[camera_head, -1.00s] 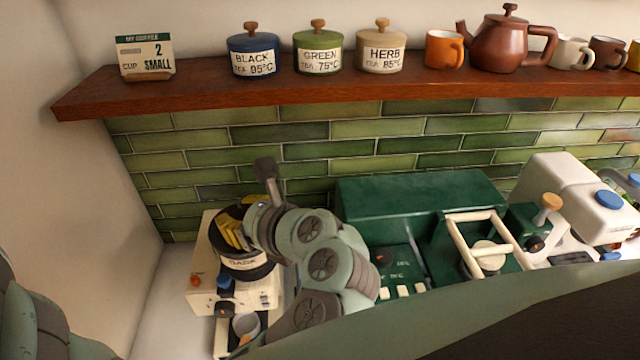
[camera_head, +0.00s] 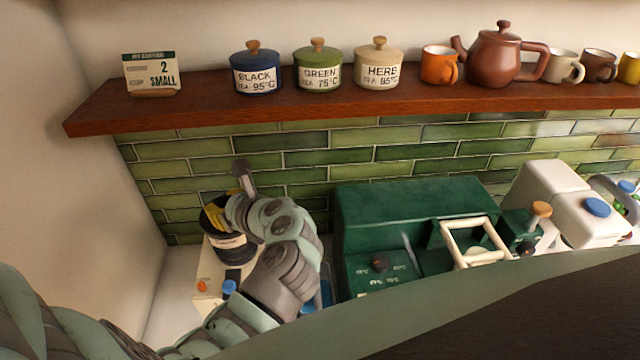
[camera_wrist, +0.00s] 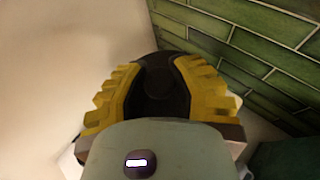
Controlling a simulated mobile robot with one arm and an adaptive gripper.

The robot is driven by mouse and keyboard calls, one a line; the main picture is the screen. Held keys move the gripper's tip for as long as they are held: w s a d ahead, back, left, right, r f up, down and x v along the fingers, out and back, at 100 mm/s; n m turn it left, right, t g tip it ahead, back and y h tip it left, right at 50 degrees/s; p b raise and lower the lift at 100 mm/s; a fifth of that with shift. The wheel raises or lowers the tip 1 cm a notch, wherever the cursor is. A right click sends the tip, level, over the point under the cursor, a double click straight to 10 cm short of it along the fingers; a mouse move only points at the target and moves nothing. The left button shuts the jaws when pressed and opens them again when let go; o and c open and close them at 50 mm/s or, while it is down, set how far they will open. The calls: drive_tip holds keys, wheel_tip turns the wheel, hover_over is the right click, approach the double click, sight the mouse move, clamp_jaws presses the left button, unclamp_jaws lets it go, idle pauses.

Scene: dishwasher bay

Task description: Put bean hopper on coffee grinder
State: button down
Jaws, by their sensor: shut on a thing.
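The bean hopper (camera_head: 233,247) is a dark round container with a pale label band. It is at the top of the cream coffee grinder (camera_head: 208,287), at the left end of the counter. Whether it is seated or just above the grinder cannot be told. My gripper (camera_head: 217,212) has yellow fingers shut on the hopper's upper part. In the wrist view the yellow fingers (camera_wrist: 160,95) flank the dark hopper top (camera_wrist: 157,82) on both sides. My arm hides the grinder's right side and lower front.
A green coffee machine (camera_head: 420,210) stands right of the grinder, with a white machine (camera_head: 560,200) beyond it. A wooden shelf (camera_head: 330,110) with tea tins, mugs and a teapot runs above. The left wall is close to the grinder.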

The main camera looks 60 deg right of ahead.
drive_tip(key=shift+f+p, duration=0.3)
drive_tip(key=shift+f, duration=0.4)
drive_tip(key=shift+f, duration=0.15)
drive_tip(key=c, duration=0.9)
unclamp_jaws()
drive_tip(key=shift+o, duration=0.2)
drive_tip(key=b+v, duration=0.4)
drive_tip(key=v, duration=0.8)
drive_tip(key=shift+s, duration=0.1)
